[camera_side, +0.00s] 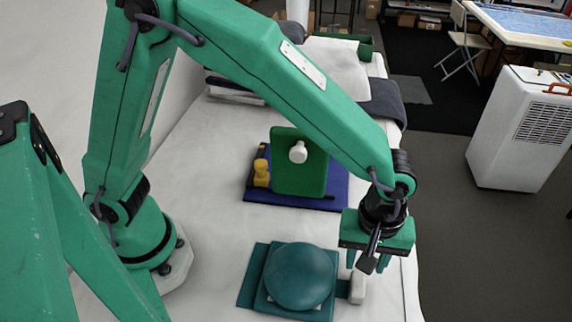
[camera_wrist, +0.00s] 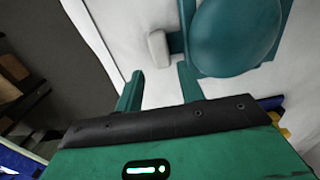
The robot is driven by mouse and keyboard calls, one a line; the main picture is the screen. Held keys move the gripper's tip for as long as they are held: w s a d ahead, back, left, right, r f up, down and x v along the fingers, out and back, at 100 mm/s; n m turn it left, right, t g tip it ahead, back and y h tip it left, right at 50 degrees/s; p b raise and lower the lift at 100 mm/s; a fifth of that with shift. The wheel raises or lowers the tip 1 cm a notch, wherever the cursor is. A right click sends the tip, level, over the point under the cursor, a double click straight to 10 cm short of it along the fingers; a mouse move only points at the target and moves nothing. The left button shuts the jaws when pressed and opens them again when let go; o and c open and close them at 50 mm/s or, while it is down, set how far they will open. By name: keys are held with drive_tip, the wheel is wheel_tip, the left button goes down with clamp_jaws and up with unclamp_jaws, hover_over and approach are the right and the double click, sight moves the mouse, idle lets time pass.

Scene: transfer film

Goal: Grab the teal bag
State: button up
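The teal bag (camera_side: 300,278) lies on the white table as a rounded teal dome on a flat teal base. A short strap joins its right side to a small white block (camera_side: 357,288). In the wrist view the bag (camera_wrist: 235,35) is at the upper right, with the white block (camera_wrist: 158,48) left of it. My gripper (camera_side: 367,262) is at the bag's right side, close to the white block, pointing down. In the wrist view my gripper (camera_wrist: 161,69) has its two fingers apart with nothing between them. The white block lies just beyond the fingertips. I cannot tell their exact height above the table.
Behind the bag, a green panel (camera_side: 299,172) with a white knob and a yellow object (camera_side: 261,173) stand on a dark blue mat (camera_side: 331,193). Grey and white cloths (camera_side: 335,66) lie at the back. The table's right edge is close to my gripper. The left table surface is clear.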

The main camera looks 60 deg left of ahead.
sight(359, 282)
drive_tip(key=shift+f, duration=1.55)
drive_tip(key=shift+f, duration=0.1)
drive_tip(key=shift+f, duration=2.45)
drive_tip(key=shift+c, duration=0.5)
drive_tip(key=c, duration=0.7)
